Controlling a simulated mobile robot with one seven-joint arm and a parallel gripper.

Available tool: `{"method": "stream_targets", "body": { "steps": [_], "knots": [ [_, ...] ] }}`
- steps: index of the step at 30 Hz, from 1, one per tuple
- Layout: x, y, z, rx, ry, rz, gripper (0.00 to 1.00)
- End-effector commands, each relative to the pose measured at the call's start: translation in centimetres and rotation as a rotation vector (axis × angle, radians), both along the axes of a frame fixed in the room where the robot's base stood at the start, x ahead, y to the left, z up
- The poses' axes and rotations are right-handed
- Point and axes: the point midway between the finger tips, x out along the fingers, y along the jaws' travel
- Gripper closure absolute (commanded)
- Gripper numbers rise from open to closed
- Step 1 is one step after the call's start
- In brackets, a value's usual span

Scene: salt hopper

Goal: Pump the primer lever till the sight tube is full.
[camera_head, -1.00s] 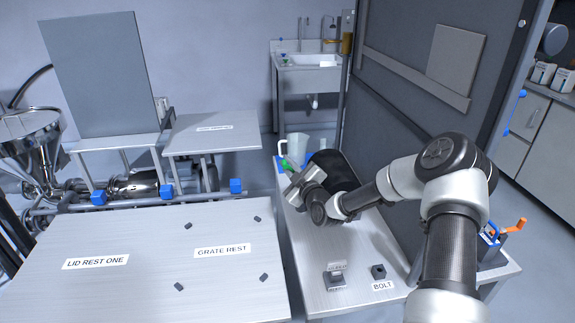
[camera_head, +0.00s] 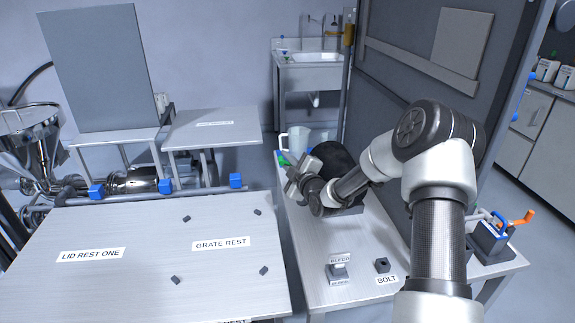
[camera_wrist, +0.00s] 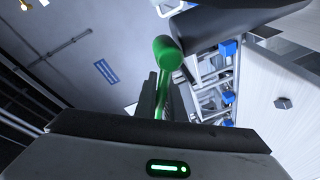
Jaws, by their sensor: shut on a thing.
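A green lever with a rounded knob (camera_wrist: 167,52) shows in the wrist view, and its thin shaft runs down between my dark fingers. My gripper (camera_wrist: 160,92) is shut on this shaft, just below the knob. In the head view my gripper (camera_head: 298,174) is at the far end of the narrow metal bench, with a bit of green (camera_head: 283,160) beside it. The lever's pivot is hidden. I cannot make out the sight tube or its level in either view.
A white jug (camera_head: 298,139) stands behind my gripper. A black rounded body (camera_head: 337,160) lies close behind my arm. A small block (camera_head: 382,265) by the BOLT label and a block with an orange handle (camera_head: 490,238) are nearer. The wide table (camera_head: 130,285) at left is mostly clear.

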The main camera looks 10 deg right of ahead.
Motion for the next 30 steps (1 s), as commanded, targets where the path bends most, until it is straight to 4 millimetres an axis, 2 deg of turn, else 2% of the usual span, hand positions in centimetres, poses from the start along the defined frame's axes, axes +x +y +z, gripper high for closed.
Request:
{"method": "stream_targets", "body": {
  "steps": [1,4,15,30],
  "knots": [
    [0.0,0.3,-0.9,-0.044,-0.005,0.003,1.0],
    [0.0,0.4,-1.4,-0.129,-0.004,0.002,1.0],
    [0.0,0.5,-2.8,-0.381,-0.003,0.0,1.0],
    [0.0,0.4,-3.0,-0.491,0.002,-0.001,1.0]
  ]
}}
